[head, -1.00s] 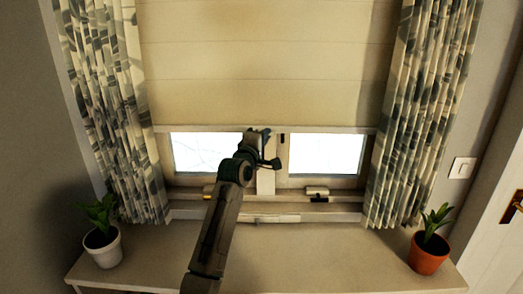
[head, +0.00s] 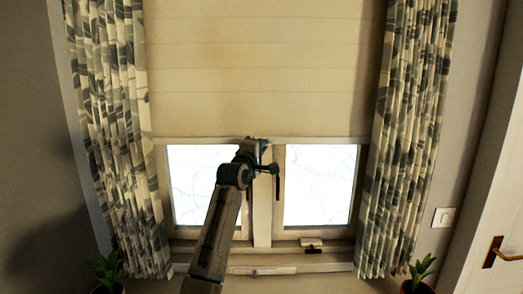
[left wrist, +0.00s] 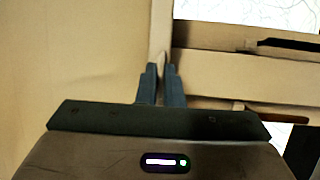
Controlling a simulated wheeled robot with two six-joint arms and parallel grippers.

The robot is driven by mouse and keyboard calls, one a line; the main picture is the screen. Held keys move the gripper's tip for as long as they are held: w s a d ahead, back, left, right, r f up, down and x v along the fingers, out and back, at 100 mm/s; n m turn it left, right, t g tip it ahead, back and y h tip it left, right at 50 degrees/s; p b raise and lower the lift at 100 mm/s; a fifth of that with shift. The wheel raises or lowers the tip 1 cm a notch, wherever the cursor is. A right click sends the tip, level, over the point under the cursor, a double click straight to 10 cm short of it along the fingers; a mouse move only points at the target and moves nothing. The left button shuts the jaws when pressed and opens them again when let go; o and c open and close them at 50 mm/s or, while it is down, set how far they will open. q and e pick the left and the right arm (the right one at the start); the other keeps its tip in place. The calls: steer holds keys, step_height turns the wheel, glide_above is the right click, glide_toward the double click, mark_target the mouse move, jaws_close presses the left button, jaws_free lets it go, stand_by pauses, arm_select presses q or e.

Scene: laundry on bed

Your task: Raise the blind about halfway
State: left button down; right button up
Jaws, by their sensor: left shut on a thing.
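The cream blind (head: 260,75) hangs in front of the window with its bottom bar (head: 320,140) roughly level. The lower part of both window panes (head: 320,185) shows below it. My left gripper (head: 254,143) is at the middle of the bottom bar, partly hidden by its own wrist. In the left wrist view the blind (left wrist: 75,60) fills the left side, and the two dark fingers (left wrist: 160,75) are close together, shut on its bottom edge. My right gripper is not in view.
Patterned curtains hang at the left (head: 118,150) and right (head: 408,140) of the window. A window handle (head: 277,185) is just right of my gripper. Potted plants stand at the left (head: 106,270) and right (head: 418,275). A door handle (head: 495,252) is at the far right.

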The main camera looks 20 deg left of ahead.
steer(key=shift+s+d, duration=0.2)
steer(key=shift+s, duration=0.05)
arm_select(q)
steer(key=c, duration=1.6)
jaws_free()
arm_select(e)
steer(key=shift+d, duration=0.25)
